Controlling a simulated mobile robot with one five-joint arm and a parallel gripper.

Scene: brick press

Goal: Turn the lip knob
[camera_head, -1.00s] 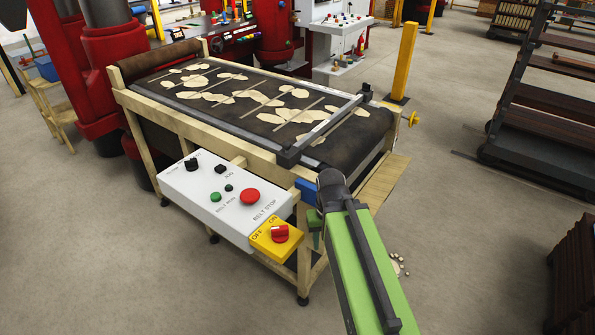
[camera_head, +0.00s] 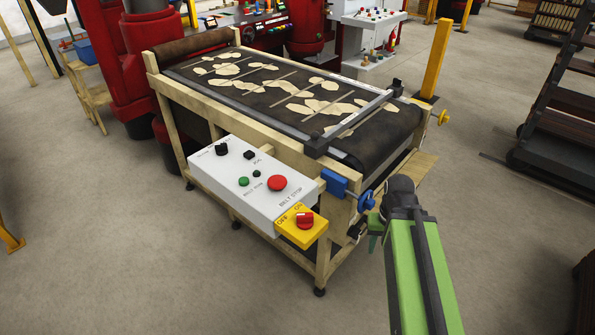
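A blue knob (camera_head: 367,200) sticks out from the near right corner of the belt table, beside a blue block (camera_head: 334,183). A yellow knob (camera_head: 443,117) sits at the table's far right corner. No label shows which one is the lip knob. My green arm reaches up from the lower right. My gripper (camera_head: 377,228) is at its end, just right of and below the blue knob in the picture. A gap to the knob is hard to judge. The fingers are mostly hidden behind the arm's dark end, so whether they are open does not show.
A white control box (camera_head: 240,190) with black knobs, green buttons and a red stop button juts from the table's near side. A yellow switch box (camera_head: 301,226) with a red switch adjoins it. A yellow post (camera_head: 435,60) stands behind.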

